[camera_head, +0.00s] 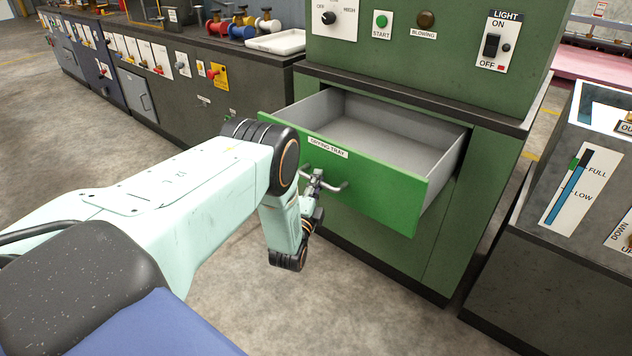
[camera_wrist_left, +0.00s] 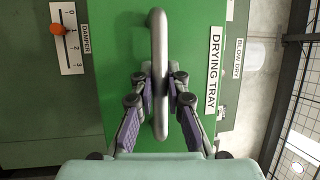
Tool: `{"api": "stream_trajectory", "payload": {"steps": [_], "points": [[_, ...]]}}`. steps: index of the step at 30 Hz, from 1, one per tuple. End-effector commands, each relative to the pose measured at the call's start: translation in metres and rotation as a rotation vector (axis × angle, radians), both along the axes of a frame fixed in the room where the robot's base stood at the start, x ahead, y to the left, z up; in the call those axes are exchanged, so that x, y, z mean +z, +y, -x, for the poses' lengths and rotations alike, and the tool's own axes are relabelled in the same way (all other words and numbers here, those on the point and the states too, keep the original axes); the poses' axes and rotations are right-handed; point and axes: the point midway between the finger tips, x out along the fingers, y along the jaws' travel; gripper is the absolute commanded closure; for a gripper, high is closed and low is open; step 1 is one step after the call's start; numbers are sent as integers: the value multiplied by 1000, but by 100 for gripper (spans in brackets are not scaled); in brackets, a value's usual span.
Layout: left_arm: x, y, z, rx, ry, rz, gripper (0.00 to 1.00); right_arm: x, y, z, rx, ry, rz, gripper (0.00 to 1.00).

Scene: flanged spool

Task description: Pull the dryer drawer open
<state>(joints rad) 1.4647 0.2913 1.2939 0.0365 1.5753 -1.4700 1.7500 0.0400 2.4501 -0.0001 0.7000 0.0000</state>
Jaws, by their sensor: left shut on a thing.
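The dryer drawer (camera_head: 385,192) has a bright green front labelled "DRYING TRAY" and stands pulled out of the dark green dryer (camera_head: 420,40). Its grey inside is visible and looks empty. The grey bar handle (camera_head: 341,188) is on the drawer front; in the left wrist view the handle (camera_wrist_left: 158,60) runs up the middle of the picture. My left gripper (camera_head: 316,184) is at the handle, and in the left wrist view its purple-padded fingers (camera_wrist_left: 160,98) are closed around the bar from both sides. My right gripper is in neither view.
The dryer's upper panel has a START button (camera_head: 381,22) and a light switch (camera_head: 492,44). A grey unit with a level gauge (camera_head: 572,190) stands at the right. A dark counter (camera_head: 215,45) with colored spools runs along the left. The concrete floor before the drawer is clear.

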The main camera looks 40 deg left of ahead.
Motion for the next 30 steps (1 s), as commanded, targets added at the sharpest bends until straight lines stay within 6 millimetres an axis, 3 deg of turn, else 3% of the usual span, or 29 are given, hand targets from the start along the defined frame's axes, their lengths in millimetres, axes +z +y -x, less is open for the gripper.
{"api": "stream_trajectory", "payload": {"steps": [12,13,20,30], "points": [[1,0,-1,1,-3,-1,100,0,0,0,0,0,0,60],[1,0,-1,1,-3,-1,84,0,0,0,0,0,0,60],[1,0,1,0,-2,-1,65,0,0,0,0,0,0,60],[0,0,3,0,0,0,63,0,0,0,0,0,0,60]]}}
